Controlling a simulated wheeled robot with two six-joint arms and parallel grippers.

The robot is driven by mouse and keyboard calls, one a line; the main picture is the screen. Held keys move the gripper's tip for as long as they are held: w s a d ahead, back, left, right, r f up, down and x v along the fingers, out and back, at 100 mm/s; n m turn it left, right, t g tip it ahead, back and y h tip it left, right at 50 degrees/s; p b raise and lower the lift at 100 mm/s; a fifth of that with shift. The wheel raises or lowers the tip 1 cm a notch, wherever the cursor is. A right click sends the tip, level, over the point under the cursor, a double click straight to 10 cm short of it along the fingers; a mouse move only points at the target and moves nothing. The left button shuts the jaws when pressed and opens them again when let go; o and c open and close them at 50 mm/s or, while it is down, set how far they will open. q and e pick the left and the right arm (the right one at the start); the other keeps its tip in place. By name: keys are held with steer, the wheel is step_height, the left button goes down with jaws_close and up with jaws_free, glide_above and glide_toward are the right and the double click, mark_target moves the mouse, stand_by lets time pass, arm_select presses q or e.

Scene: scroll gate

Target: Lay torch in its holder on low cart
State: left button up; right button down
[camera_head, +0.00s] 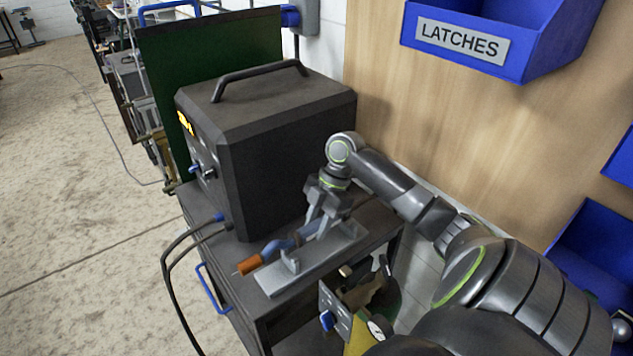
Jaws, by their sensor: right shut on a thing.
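The torch (279,246) has a blue body and an orange tip that points to the lower left. The grey holder (284,279) is a flat base with upright supports, on top of the low dark cart (258,317). My right gripper (312,226) comes down from above and is shut on the torch near its rear part. The torch lies along the holder, its orange tip out past the front end. Whether it rests in the supports or hangs just above them I cannot tell. The gripper hides its rear part. My left gripper is out of view.
A large dark machine (262,140) with a top handle stands on the cart right behind the holder. Black cables (172,262) loop off the cart's left side. A blue bin marked LATCHES (530,55) hangs on the wooden wall.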

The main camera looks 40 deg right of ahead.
stand_by(0.4)
steer(key=shift+f+b, duration=0.85)
steer(key=shift+f, duration=0.45)
steer(key=shift+f, duration=0.8)
stand_by(0.4)
steer(key=c, duration=1)
jaws_free()
steer(key=shift+o, duration=0.2)
steer(key=shift+d+r, duration=0.1)
